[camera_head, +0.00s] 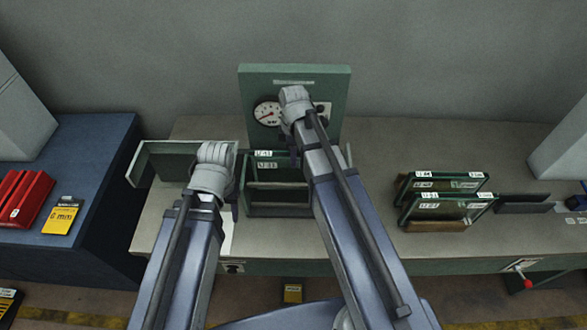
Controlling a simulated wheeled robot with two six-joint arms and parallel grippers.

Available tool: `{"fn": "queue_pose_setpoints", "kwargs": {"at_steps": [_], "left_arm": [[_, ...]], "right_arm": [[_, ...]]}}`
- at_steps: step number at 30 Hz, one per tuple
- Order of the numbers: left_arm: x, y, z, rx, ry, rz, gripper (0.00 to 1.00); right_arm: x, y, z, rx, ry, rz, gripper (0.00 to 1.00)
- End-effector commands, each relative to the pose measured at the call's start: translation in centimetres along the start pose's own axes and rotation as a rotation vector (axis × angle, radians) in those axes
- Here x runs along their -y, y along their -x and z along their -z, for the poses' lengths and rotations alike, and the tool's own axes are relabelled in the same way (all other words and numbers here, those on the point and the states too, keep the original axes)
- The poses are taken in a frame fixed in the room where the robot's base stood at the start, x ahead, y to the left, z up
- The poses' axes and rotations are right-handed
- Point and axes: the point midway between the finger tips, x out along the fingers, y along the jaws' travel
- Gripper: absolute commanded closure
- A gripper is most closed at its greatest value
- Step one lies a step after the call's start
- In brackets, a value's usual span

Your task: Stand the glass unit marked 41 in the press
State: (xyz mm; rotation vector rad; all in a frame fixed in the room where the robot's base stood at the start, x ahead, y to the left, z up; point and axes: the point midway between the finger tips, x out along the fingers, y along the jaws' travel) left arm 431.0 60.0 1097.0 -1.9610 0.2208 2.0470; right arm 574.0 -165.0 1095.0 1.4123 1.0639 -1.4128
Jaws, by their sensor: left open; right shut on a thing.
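The press (334,85) is a green upright panel with a round gauge, at the back middle of the bench. A dark-framed glass unit (262,176) stands upright in front of its panel, with small white labels along the top; I cannot read them surely. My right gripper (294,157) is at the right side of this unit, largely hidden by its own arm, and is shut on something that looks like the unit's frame. My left gripper (235,203) is open, just left of the unit, mostly hidden behind its wrist. I cannot tell whether the unit touches the press bed.
More labelled glass units (440,202) stand in a wooden rack (438,226) on the right. A green-edged tray (163,149) is behind my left wrist. Red blocks (24,197) and a yellow 6 mm card (62,218) lie on the blue cabinet at left. The bench front between press and rack is clear.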

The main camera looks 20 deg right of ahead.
Motion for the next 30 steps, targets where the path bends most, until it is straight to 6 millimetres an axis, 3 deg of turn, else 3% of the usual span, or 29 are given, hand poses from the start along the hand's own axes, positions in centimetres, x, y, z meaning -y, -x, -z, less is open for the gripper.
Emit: {"fn": "queue_pose_setpoints", "kwargs": {"at_steps": [14,29,30], "left_arm": [[-0.4,-4.4,0.2,0.0,-0.009,0.002,0.5],[-0.4,-4.8,0.3,0.0,-0.011,0.002,0.5],[-0.4,-4.7,0.3,0.0,-0.011,0.002,0.5]], "right_arm": [[0.0,-4.4,0.0,0.0,0.0,0.0,1.0],[0.0,-4.8,0.0,0.0,0.0,0.0,1.0],[0.0,-4.7,0.0,0.0,0.0,0.0,0.68]]}}
